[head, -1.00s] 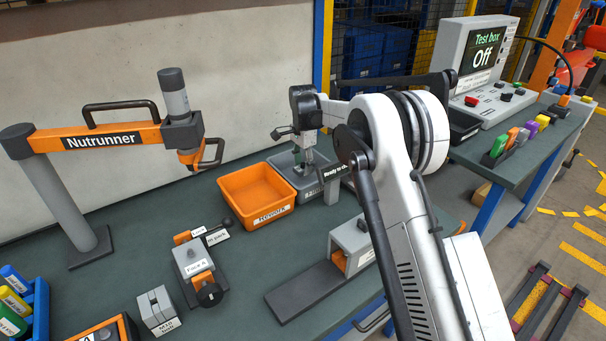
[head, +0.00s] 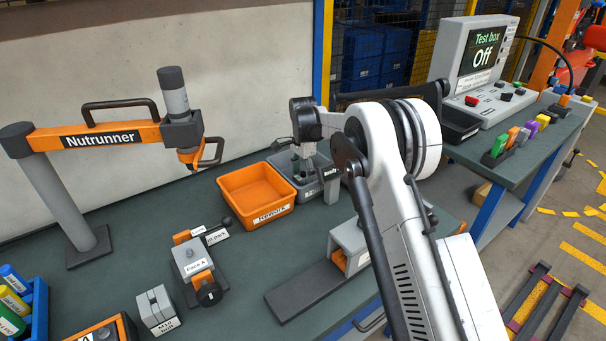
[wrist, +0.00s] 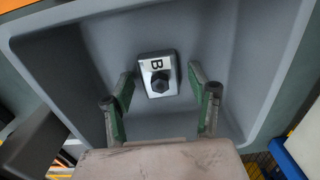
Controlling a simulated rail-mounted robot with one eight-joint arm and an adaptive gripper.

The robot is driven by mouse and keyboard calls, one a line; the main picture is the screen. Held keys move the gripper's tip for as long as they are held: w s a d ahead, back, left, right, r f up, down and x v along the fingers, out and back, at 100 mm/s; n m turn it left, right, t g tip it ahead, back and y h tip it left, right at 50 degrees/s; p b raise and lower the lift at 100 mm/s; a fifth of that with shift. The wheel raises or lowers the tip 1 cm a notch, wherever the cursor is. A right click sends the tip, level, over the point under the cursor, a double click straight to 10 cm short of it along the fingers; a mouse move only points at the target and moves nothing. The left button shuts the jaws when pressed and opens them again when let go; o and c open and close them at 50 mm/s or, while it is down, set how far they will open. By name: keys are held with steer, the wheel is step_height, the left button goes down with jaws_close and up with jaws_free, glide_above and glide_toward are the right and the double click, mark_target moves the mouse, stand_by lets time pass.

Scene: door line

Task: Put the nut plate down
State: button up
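The nut plate (wrist: 158,75), a small light plate marked B with a dark hex nut on it, lies on the floor of a grey bin (wrist: 265,70) in the wrist view. My gripper (wrist: 161,92) is open, with its green-padded fingers apart on either side of the plate and clear gaps to it. In the head view my gripper (head: 303,165) is down at the grey bin (head: 318,190), partly covered by my arm. I cannot make out the plate there.
An orange Rework bin (head: 257,193) stands directly left of the grey bin. A sign (head: 331,172) stands at the grey bin's right, partly covered by my arm. A grey fixture (head: 350,245) is in front. The Nutrunner (head: 110,137) stands at left, the test box (head: 480,60) at right.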

mark_target(303, 172)
steer(key=shift+r, duration=0.1)
step_height(303, 172, up, 12)
steer(key=s+d+r+n+t, duration=0.2)
steer(key=s+d+r, duration=0.6)
steer(key=s+r, duration=0.15)
steer(key=s+d+r+n+t, duration=0.1)
steer(key=s+d+r+n, duration=0.2)
steer(key=s+d+r, duration=0.6)
steer(key=s+d+n+t, duration=0.2)
steer(key=s+d, duration=0.2)
steer(key=s, duration=1.2)
steer(key=s+d+f+n+t, duration=0.1)
steer(key=s+d+f, duration=0.1)
steer(key=s+f, duration=0.2)
steer(key=s+d+f+n+t, duration=0.1)
steer(key=s+f, duration=0.4)
steer(key=s, duration=0.5)
steer(key=shift+s+d+n+p, duration=0.3)
steer(key=shift+d+n+p, duration=0.15)
steer(key=shift+d+n, duration=0.2)
steer(key=shift+f, duration=0.1)
